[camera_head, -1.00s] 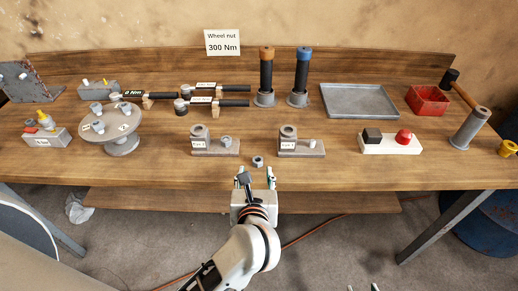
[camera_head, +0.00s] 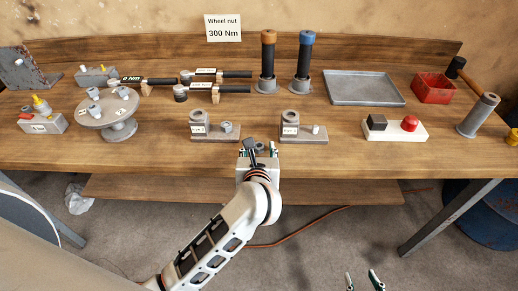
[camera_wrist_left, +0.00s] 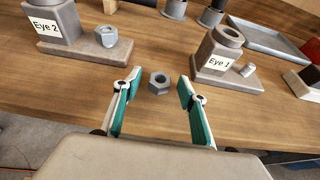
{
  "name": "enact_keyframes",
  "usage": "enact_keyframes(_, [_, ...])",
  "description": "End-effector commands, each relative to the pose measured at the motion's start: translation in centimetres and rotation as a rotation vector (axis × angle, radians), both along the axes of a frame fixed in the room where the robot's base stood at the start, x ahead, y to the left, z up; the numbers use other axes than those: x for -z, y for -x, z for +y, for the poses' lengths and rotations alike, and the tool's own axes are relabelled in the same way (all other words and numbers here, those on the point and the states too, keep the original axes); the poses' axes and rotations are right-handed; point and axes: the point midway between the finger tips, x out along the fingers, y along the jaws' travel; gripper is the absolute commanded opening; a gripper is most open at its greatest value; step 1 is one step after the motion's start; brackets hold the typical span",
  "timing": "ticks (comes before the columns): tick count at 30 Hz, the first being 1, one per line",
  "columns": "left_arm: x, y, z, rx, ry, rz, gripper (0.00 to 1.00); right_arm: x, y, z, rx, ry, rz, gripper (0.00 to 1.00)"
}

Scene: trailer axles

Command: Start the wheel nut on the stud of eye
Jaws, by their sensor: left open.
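A loose grey wheel nut (camera_wrist_left: 159,83) lies on the bench, between and just beyond the fingertips of my left gripper (camera_wrist_left: 158,82) in the wrist view. The left gripper (camera_head: 258,148) is open and empty; in the head view it hides the nut. The Eye 1 block (camera_wrist_left: 214,62), at right, has a bare short stud (camera_wrist_left: 247,69); it also shows in the head view (camera_head: 302,137). The Eye 2 block (camera_wrist_left: 70,45), at left, carries a hex nut (camera_wrist_left: 106,36) at its stud position. My right gripper (camera_head: 363,281) shows only its fingertips, apart, at the bottom edge.
A round stand (camera_head: 118,128) with several parts is at left, with torque wrenches (camera_head: 228,89) behind. A white box with a red button (camera_head: 410,123), a grey tray (camera_head: 362,88) and a red bin (camera_head: 434,88) are at right. The bench front is mostly clear.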

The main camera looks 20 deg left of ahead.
Motion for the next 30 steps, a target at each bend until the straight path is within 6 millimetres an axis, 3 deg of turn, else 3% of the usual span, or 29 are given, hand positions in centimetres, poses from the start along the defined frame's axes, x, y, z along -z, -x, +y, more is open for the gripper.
enact_keyframes(3, [-0.1,0.0,0.0,0.000,0.000,0.000,0.39,0.1,0.1,-0.1,0.001,0.003,0.003,0.40])
enact_keyframes(8, [0.0,0.0,0.0,0.000,0.000,0.000,0.00,0.3,0.1,-0.2,0.001,0.003,0.006,0.40])
enact_keyframes(20, [-0.9,0.0,0.0,-0.001,0.001,-0.003,0.00,0.2,0.1,-0.2,0.002,0.004,0.006,0.40])
enact_keyframes(30, [-7.1,0.0,-0.1,-0.001,0.004,-0.005,0.00,-0.7,0.0,-0.2,0.002,0.003,0.001,0.40])
